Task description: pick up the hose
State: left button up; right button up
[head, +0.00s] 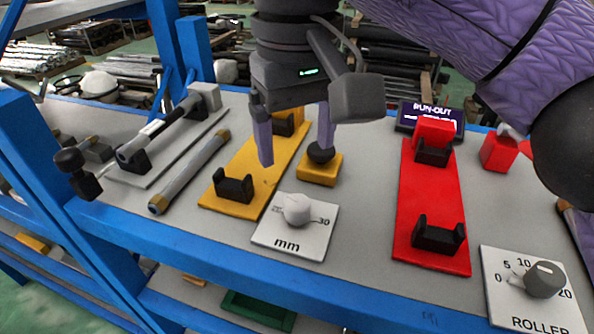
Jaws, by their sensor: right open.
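The likely hose (190,172) is a grey tube with tan metal ends. It lies diagonally on the grey bench top, between a grey plate with a tool on it and a yellow plate. Its whole length shows and nothing holds it. My right gripper (294,148) points down above the yellow plate, to the right of the hose and apart from it. Its two purple fingers are spread, with no object seen held between them. A black knob on a yellow block (317,175) is close by its right finger. My left gripper is not in view.
The yellow plate (228,203) and red plate (420,200) carry black cradles. A white mm dial (280,243) and a roller dial (520,303) sit near the blue front edge. A grey-headed tool (170,128) lies left of the hose. Blue posts (35,140) stand at left.

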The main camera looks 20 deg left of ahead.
aim_at(125, 153)
jog(key=k, duration=1)
